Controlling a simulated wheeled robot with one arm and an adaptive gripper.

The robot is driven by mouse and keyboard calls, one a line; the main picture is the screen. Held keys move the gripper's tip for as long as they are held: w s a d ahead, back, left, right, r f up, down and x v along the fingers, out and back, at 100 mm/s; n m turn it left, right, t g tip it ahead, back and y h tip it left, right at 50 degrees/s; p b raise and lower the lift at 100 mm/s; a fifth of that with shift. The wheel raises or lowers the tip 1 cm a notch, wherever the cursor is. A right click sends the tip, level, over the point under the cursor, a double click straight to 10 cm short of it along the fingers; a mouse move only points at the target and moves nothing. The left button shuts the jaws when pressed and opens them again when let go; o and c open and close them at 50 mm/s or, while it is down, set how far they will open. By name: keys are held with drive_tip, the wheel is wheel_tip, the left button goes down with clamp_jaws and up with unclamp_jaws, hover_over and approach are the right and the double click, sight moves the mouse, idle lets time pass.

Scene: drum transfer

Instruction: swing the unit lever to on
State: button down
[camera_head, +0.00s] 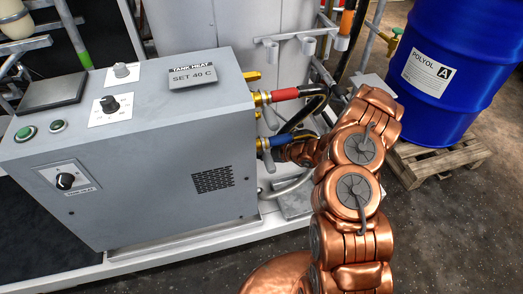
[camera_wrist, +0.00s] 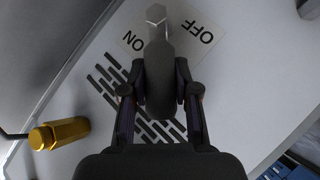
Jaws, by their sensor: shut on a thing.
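The unit lever (camera_wrist: 157,48) is grey, with a hex bolt at its upper end in the wrist view. Its lower part lies between the fingers of my gripper (camera_wrist: 163,85), which is shut on it. The ON label (camera_wrist: 134,69) is to the left of the lever and the OFF label (camera_wrist: 200,34) to its right, on a pale panel. The lever lies between the two labels. In the head view my copper arm reaches behind the right end of the grey heater unit (camera_head: 130,150); the gripper and lever are hidden there.
A yellow fitting (camera_wrist: 59,133) sits left of my gripper. Red (camera_head: 285,94) and blue (camera_head: 279,141) hose fittings leave the unit's right side, close to my arm. A blue drum (camera_head: 450,60) stands on a wooden pallet (camera_head: 440,160) at right. The floor in front is clear.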

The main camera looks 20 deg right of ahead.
drive_tip(key=c, duration=0.8)
unclamp_jaws()
drive_tip(key=shift+c, duration=0.2)
drive_tip(key=v, duration=1.2)
drive_tip(key=shift+c, duration=0.5)
